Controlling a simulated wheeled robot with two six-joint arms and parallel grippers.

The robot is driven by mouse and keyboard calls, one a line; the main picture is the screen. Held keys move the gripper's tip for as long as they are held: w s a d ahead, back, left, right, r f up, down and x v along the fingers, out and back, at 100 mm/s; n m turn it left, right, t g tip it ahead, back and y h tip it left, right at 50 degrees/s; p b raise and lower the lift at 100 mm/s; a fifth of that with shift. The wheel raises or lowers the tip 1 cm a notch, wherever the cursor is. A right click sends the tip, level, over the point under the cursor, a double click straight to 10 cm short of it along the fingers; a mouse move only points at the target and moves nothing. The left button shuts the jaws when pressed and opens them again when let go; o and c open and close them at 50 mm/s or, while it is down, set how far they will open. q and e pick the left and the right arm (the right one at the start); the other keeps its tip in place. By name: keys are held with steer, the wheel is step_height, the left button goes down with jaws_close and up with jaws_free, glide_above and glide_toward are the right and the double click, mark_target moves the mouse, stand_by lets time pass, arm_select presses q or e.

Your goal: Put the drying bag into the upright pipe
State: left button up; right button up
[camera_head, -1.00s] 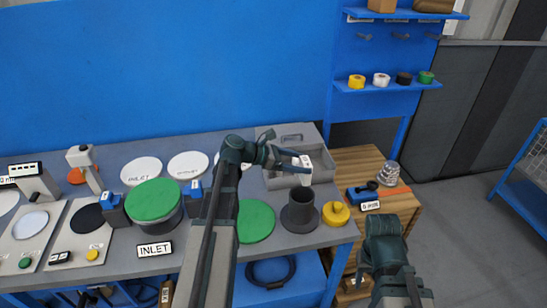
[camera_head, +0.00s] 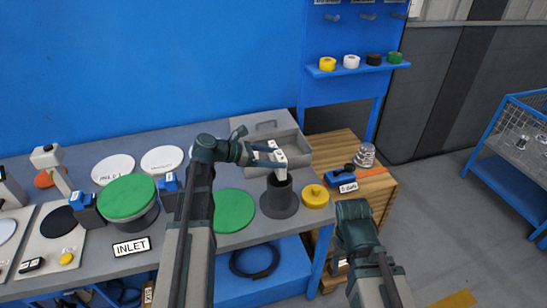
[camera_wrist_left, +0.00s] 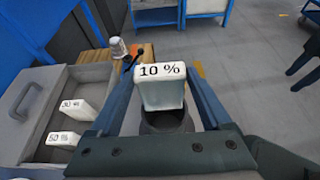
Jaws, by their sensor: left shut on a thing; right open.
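The drying bag is a small white bag (camera_head: 281,157) marked "10 %". It also shows in the left wrist view (camera_wrist_left: 161,92). My left gripper (camera_head: 277,153) is shut on it and holds it upright. The upright pipe (camera_head: 279,196) is dark grey with a wide flange, standing on the bench; its rim (camera_wrist_left: 168,119) shows behind the bag in the left wrist view. The bag's lower end is at the pipe's mouth; I cannot tell whether it is inside. My right gripper (camera_head: 352,212) is open and empty, right of the bench.
A grey tray (camera_head: 298,143) behind the pipe holds more bags, marked "30 %" (camera_wrist_left: 75,107) and "50 %" (camera_wrist_left: 62,138). A yellow cap (camera_head: 315,196) sits right of the pipe, a green disc (camera_head: 233,210) left. A wooden cabinet (camera_head: 335,148) stands to the right.

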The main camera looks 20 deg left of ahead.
arm_select(q)
steer(key=shift+f+b, duration=2.3)
steer(key=shift+f, duration=0.4)
arm_select(e)
step_height(320, 180, down, 5)
steer(key=shift+f, duration=0.2)
arm_select(q)
steer(key=o, duration=1.3)
steer(key=shift+c, duration=0.2)
steer(key=p, duration=0.5)
glide_toward(276, 169)
steer(key=shift+a+f+v, duration=0.1)
steer(key=shift+v, duration=1)
steer(key=shift+a+f+v, duration=0.1)
steer(key=shift+f+v, duration=0.05)
steer(key=shift+v, duration=0.95)
arm_select(e)
steer(key=shift+r, duration=2.65)
arm_select(q)
steer(key=shift+w, duration=0.15)
